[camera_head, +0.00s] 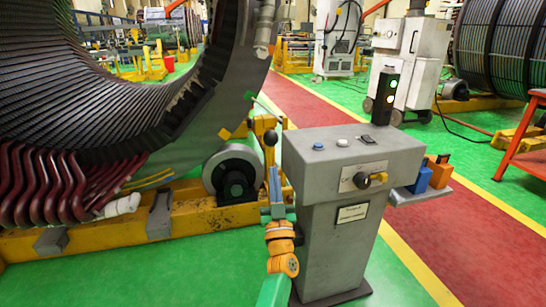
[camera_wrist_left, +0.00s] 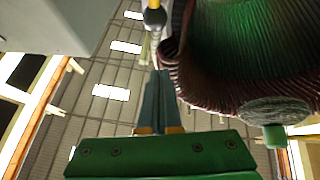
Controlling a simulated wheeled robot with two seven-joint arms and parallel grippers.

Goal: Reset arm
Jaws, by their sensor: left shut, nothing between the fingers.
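My left gripper (camera_head: 273,172) points upward in the head view, just left of the grey control pedestal (camera_head: 342,225). Its blue-grey fingers are together with nothing between them, and they also show shut in the left wrist view (camera_wrist_left: 158,75). My orange and green arm comes up from the bottom edge below it. A dark ball knob on a lever (camera_head: 270,138) appears just above the fingertips in the picture; I cannot tell the gap in depth. My right gripper is not in view.
The large stator (camera_head: 215,125) fills the left, on a yellow frame with a roller (camera_head: 230,170). The pedestal has buttons, a rotary knob (camera_head: 361,180), a signal light (camera_head: 385,98) and a side shelf with blue and orange items. Green floor lies open in front.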

